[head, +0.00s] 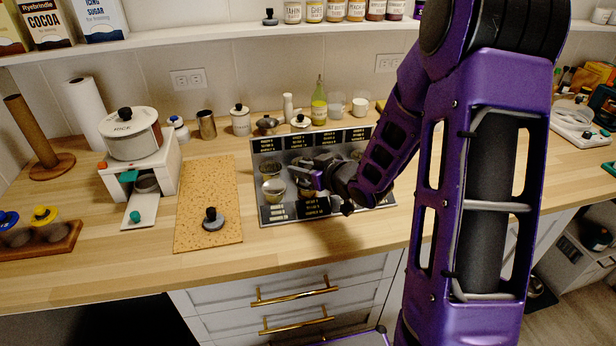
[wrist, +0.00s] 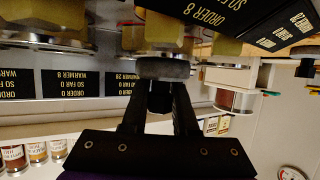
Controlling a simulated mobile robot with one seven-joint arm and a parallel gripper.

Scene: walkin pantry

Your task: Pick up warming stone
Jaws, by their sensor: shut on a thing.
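In the wrist view, my gripper (wrist: 158,98) is shut on a grey round disc with a dark knob, which looks like a warming stone (wrist: 163,69). The fingers close around the knob and the disc lies beyond them. In the head view, my gripper (head: 316,179) is over the labelled metal panel, near its round cups; the held disc is small and hard to make out there. A similar grey disc with a black knob (head: 213,222) lies on the speckled tan board (head: 190,187), left of the panel.
The metal panel (head: 258,148) with black order labels stands on the wooden counter (head: 330,237). A rice pot (head: 131,134) on a white stand is at left. Jars and a green bottle (head: 319,103) line the wall behind. The counter's front strip is clear.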

